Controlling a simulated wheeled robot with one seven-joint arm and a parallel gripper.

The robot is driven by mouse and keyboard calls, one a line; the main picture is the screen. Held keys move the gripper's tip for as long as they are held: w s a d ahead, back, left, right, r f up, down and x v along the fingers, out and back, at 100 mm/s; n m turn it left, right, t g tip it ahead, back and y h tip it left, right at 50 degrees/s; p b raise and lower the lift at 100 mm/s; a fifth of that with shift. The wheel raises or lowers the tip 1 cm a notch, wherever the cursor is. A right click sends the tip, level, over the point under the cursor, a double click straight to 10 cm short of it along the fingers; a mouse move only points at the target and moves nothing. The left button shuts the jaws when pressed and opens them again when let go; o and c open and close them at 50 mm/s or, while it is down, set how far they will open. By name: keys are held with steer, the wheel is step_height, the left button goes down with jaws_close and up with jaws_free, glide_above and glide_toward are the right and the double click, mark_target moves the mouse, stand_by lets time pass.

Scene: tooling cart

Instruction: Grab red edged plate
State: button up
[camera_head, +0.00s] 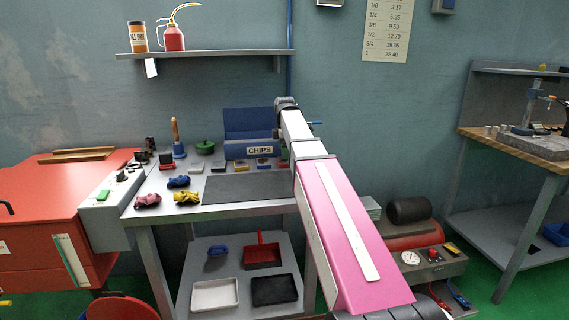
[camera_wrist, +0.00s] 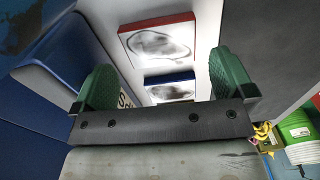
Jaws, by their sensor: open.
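The red edged plate (camera_wrist: 158,42) lies flat on a pale surface in the wrist view. It has a red rim and a light face with a dark smudged oval. A similar blue edged plate (camera_wrist: 170,88) lies closer to my gripper. My gripper (camera_wrist: 163,80) is open, with its green finger pads wide apart and nothing held between them. The red edged plate shows beyond the fingertips, between their lines. In the head view my arm hides the gripper, and I cannot tell which small item on the bench is this plate.
The blue CHIPS bin (camera_head: 248,151) stands at the back of the bench; its blue side fills the left of the wrist view. A dark mat (camera_head: 245,188) lies in front. Colored rags (camera_head: 186,198), a green pot (camera_head: 205,147) and a wooden-handled tool (camera_head: 177,140) stand left.

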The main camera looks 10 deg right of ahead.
mark_target(285, 162)
step_height(285, 162, down, 4)
steer(key=shift+r, duration=0.1)
steer(key=c, duration=1.1)
steer(key=shift+r, duration=0.15)
